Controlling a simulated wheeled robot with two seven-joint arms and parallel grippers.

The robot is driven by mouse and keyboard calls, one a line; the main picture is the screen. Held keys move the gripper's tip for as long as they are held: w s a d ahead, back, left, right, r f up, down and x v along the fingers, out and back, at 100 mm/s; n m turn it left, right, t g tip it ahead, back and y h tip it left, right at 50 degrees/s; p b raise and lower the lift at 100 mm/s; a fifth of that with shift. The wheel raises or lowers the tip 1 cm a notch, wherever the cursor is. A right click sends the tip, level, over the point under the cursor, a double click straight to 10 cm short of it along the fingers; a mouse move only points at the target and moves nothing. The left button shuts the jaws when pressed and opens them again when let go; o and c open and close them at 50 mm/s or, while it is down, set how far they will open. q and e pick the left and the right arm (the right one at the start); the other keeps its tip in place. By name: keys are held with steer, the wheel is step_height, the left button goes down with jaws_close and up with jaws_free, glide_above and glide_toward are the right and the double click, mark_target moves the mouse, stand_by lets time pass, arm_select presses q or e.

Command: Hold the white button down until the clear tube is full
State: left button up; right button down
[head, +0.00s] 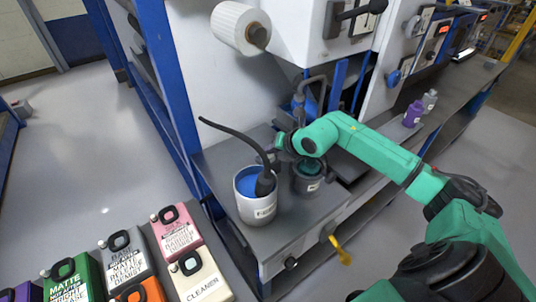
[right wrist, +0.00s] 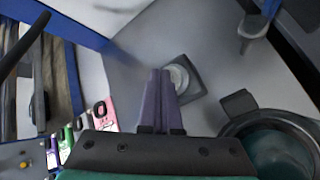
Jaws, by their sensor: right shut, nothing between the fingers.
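My right gripper (head: 268,158) is beside the dark pot in the head view, its fingers partly hidden and small. In the right wrist view its two purple-grey fingers (right wrist: 160,75) are shut together with nothing between them. Just beyond their tips, a round pale disc (right wrist: 179,76) sits on a dark square base; it may be the white button, and the fingers cover part of its left side. I cannot tell whether they touch it. I cannot make out the clear tube in either view. My left gripper is not in view.
A pale pot of blue liquid (head: 246,208) with a black-handled tool stands on the grey bench (head: 300,228). A dark pot (head: 312,186) with teal contents is beside it. Coloured containers (head: 178,238) stand lower left. A white roll (head: 232,24) juts out above.

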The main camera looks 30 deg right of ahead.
mark_target(270, 156)
steer(key=shift+s+f, duration=0.3)
steer(key=shift+f, duration=0.35)
steer(key=shift+w+r, duration=0.25)
steer(key=shift+r, duration=0.2)
steer(key=shift+d+r, duration=0.1)
steer(key=shift+w+r+p, duration=0.1)
steer(key=shift+r+p, duration=0.25)
steer(key=shift+p, duration=0.1)
steer(key=shift+r+p, duration=1.25)
steer(key=shift+r, duration=1.1)
steer(key=shift+f, duration=0.1)
steer(key=shift+w+d, duration=0.1)
